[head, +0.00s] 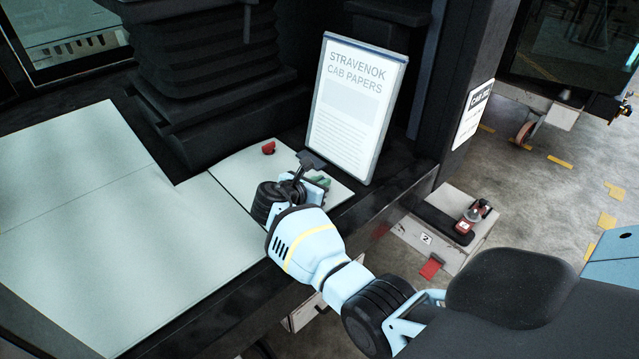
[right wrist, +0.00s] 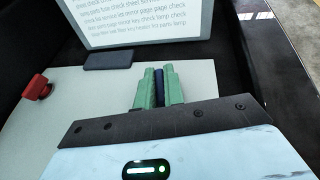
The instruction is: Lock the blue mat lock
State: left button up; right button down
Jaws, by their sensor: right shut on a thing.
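The blue mat lock (right wrist: 159,88) shows as a dark blue upright strip between the green fingers of my right gripper (right wrist: 158,78) in the right wrist view. The fingers are shut on it, and they hide most of it. In the head view my right gripper (head: 318,183) is over the right end of the small pale mat (head: 234,171), and my wrist partly covers the spot. I cannot tell how the lock is turned. A red mat lock (head: 268,147) stands on the same mat to the left, also in the right wrist view (right wrist: 38,90). My left gripper is not in view.
A framed "Stravenok cab papers" sheet (head: 355,105) stands close behind my right gripper. A flat dark piece (right wrist: 108,61) lies in front of it. The black ribbed seat base (head: 215,75) rises at the back. The large pale mat (head: 90,220) at left is clear.

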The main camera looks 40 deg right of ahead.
jog(key=shift+f+m+g+h+b, duration=0.15)
jog(key=shift+m+g+h+b, duration=0.15)
jog(key=shift+m+g+b, duration=0.7)
jog(key=shift+m+g, duration=0.2)
jog(key=shift+g, duration=0.2)
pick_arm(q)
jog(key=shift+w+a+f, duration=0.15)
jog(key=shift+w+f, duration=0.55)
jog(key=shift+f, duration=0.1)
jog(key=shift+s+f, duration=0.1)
pick_arm(e)
jog(key=c, duration=1.5)
grip_release()
pick_arm(q)
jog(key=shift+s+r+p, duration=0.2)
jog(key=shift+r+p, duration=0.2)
jog(key=shift+p, duration=0.1)
pick_arm(e)
jog(key=shift+v, duration=3.95)
